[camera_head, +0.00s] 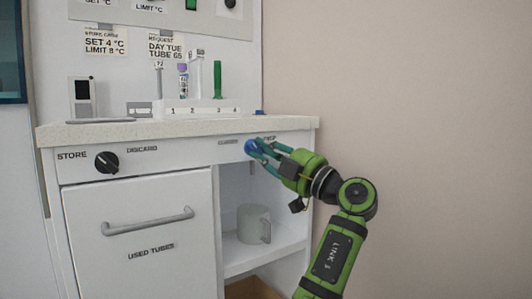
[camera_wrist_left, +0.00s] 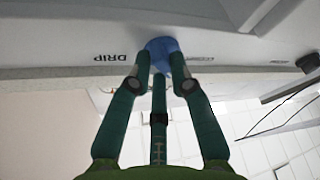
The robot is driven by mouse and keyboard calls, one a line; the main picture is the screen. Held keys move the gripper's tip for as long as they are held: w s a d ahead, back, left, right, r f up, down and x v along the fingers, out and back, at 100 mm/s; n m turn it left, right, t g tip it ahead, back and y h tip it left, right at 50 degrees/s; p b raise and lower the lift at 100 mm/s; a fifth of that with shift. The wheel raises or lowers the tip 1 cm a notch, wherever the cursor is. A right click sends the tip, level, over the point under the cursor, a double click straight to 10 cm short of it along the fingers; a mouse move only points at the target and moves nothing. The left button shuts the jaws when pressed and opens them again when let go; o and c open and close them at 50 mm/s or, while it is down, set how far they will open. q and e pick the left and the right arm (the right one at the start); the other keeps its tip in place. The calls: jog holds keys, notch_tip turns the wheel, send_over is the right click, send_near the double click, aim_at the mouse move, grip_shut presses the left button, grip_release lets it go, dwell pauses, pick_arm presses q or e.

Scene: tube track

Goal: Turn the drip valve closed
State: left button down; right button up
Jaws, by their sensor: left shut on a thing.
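The drip valve is a blue round knob (camera_head: 250,147) on the front panel under the counter's right part. A label reading DRIP sits to its right, and a label too small to read sits to its left. In the left wrist view the knob (camera_wrist_left: 162,46) is at the top centre, with the DRIP label upside down beside it. My left gripper (camera_head: 260,149) is shut on the knob, its teal fingers around it; the fingertips hide part of it in the left wrist view (camera_wrist_left: 161,78). The knob's exact turn angle cannot be told. My right gripper is not in view.
A black knob (camera_head: 107,162) sits between the STORE and DISCARD labels. A tube rack (camera_head: 200,108) stands on the counter (camera_head: 140,128) above. A grey mug (camera_head: 254,225) stands on the shelf below my gripper. A drawer marked USED TUBES (camera_head: 140,270) is shut.

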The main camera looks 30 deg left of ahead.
pick_arm(q)
jog(key=shift+s+a+r, duration=0.1)
jog(key=shift+s+r, duration=0.05)
jog(key=shift+r, duration=0.25)
jog(key=c, duration=1.1)
grip_release()
jog(key=shift+s, duration=0.1)
jog(key=shift+f, duration=0.2)
jog(key=v, duration=1.2)
jog(key=shift+r, duration=0.15)
